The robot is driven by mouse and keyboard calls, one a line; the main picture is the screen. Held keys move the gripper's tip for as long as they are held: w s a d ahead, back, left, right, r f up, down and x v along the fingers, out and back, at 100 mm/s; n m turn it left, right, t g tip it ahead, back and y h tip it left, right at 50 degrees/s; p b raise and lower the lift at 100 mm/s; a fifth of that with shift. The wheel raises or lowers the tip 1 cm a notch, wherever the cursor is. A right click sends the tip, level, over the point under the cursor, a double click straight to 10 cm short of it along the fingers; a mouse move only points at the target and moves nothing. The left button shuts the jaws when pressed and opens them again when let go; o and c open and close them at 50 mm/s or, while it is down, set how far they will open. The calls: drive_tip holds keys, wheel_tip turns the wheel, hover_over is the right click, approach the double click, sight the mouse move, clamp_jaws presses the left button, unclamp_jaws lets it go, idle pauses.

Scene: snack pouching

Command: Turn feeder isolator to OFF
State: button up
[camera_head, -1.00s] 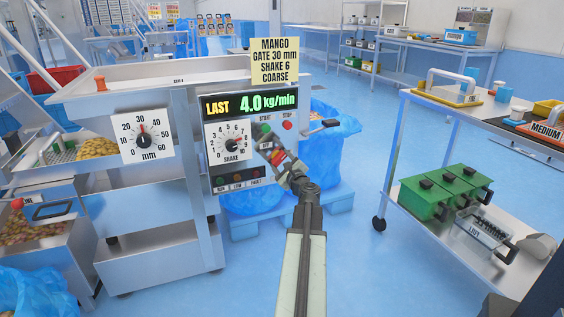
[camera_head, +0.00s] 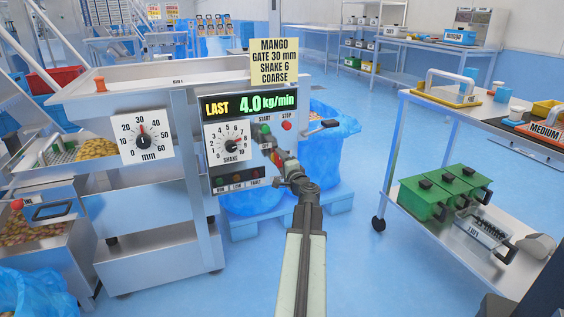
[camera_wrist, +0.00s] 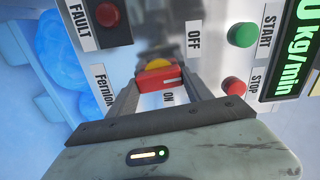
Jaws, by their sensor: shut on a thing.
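The feeder isolator is a red handle (camera_wrist: 157,77) on a yellow base (camera_wrist: 158,64), on the grey control panel (camera_head: 247,171). My gripper (camera_wrist: 160,82) is shut on the red handle, with a finger on each side of it. A white mark on the handle lies at its picture-right end. In the wrist view the OFF label (camera_wrist: 193,40) is up and right of the handle, and the ON label (camera_wrist: 169,97) is just below it. In the head view my gripper (camera_head: 268,143) covers most of the isolator.
Start (camera_wrist: 242,34) and stop (camera_wrist: 235,87) buttons sit close beside the isolator. The shake dial (camera_head: 229,143) is left of my gripper. A blue-lined bin (camera_head: 335,140) stands behind it. A trolley (camera_head: 420,120) with green boxes is at right; the floor between is clear.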

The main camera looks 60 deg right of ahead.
drive_tip(key=n, duration=0.5)
drive_tip(key=shift+a+n, duration=0.1)
drive_tip(key=shift+n, duration=0.3)
idle(0.4)
drive_tip(key=o, duration=1.4)
drive_tip(key=shift+c, duration=0.2)
drive_tip(key=v, duration=0.7)
drive_tip(key=shift+s+a, duration=0.15)
drive_tip(key=shift+s, duration=0.2)
